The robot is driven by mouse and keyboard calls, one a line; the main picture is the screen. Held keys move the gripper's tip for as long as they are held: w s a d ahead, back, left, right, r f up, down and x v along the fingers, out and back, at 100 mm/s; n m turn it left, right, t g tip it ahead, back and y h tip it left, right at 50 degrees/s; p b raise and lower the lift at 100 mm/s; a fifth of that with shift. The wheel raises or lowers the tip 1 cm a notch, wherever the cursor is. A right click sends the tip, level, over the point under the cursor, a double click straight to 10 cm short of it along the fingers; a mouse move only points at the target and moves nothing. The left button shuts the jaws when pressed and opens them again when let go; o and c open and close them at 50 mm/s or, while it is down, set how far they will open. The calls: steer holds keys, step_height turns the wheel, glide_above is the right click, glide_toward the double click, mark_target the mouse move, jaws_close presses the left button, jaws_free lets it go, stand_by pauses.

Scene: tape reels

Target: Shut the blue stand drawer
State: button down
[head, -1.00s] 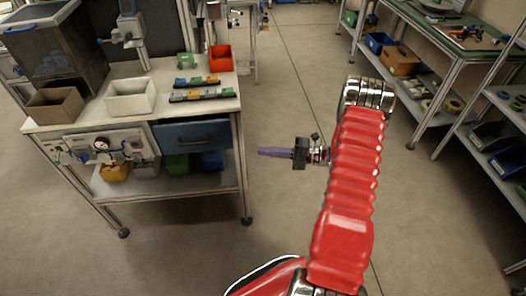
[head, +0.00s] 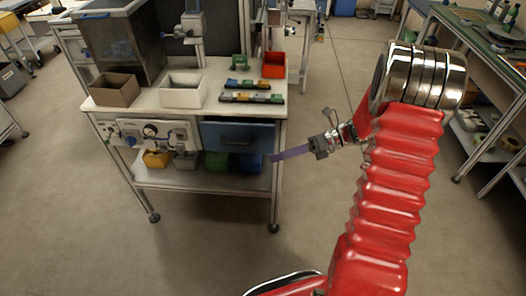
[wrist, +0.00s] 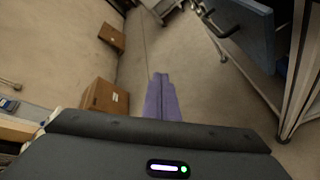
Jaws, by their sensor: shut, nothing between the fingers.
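The blue drawer (head: 237,134) sits under the right half of the white-topped stand (head: 205,100), with a dark handle on its front. How far it stands out is hard to tell in the head view. My gripper (head: 274,158) has long purple fingers, shut and empty, pointing left. In the head view its tips overlap the stand's right front leg, just below and right of the drawer; contact cannot be told. In the wrist view the shut fingers (wrist: 160,82) point up over the floor, with the blue drawer (wrist: 250,35) and its handle at upper right, apart from them.
On the stand are a brown box (head: 115,90), a white box (head: 183,91) and a red bin (head: 273,65). Shelving (head: 490,120) stands at right. Cardboard boxes (wrist: 105,98) lie on the floor. The floor before the stand is clear.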

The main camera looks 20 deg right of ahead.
steer(key=s+a+r+n+t+h, duration=0.1)
steer(key=s+a+r+n+h, duration=0.3)
steer(key=n, duration=1.1)
steer(key=s+a+r+n+t+h, duration=0.1)
steer(key=s+a+r+n+h, duration=0.3)
steer(key=s+r+n+h, duration=0.5)
steer(key=s+r+n, duration=0.4)
steer(key=s+n, duration=0.2)
steer(key=s, duration=0.1)
steer(key=shift+n, duration=0.4)
steer(key=shift+s+r, duration=0.1)
